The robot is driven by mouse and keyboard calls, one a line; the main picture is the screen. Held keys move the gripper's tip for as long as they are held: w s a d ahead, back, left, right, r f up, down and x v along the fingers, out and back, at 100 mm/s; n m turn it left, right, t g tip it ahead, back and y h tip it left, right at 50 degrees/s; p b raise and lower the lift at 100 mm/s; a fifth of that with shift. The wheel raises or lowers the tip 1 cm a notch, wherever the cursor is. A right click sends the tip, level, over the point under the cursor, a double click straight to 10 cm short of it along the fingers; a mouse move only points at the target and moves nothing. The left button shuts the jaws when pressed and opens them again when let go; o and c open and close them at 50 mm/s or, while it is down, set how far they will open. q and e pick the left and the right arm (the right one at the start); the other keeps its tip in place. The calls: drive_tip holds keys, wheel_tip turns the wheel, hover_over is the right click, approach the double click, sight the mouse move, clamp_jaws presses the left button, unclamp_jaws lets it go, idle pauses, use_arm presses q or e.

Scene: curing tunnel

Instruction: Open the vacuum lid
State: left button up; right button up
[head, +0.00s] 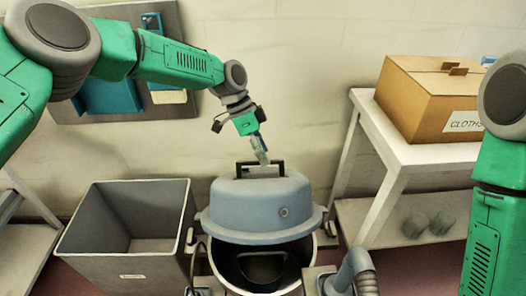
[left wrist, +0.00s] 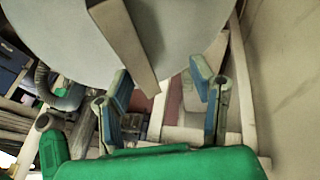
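The vacuum lid (head: 258,208) is a blue-grey dome with a wide rim and a dark handle (head: 281,169) on top. It sits over the back of the round vacuum tank (head: 222,272), with the tank's dark interior showing below its front rim. In the left wrist view the lid (left wrist: 70,25) is a large grey disc crossed by a pale bar, probably the handle (left wrist: 125,40). My left gripper (head: 262,156) is at the handle, pointing down. Its fingers (left wrist: 163,85) are apart, and contact with the handle is unclear. My right gripper is out of view.
A grey open bin (head: 85,230) stands left of the tank. A ribbed hose (head: 357,268) is at the front right. A white table (head: 400,150) with a cardboard box (head: 425,100) stands at right. A wall board with blue holders hangs behind my left arm.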

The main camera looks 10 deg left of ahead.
use_arm(q)
drive_tip(key=shift+w+a+r, duration=0.1)
drive_tip(key=shift+w+r, duration=0.05)
drive_tip(key=shift+w+a+r, duration=0.1)
drive_tip(key=shift+r, duration=0.2)
drive_tip(key=v, duration=1.1)
drive_tip(key=shift+f, duration=0.1)
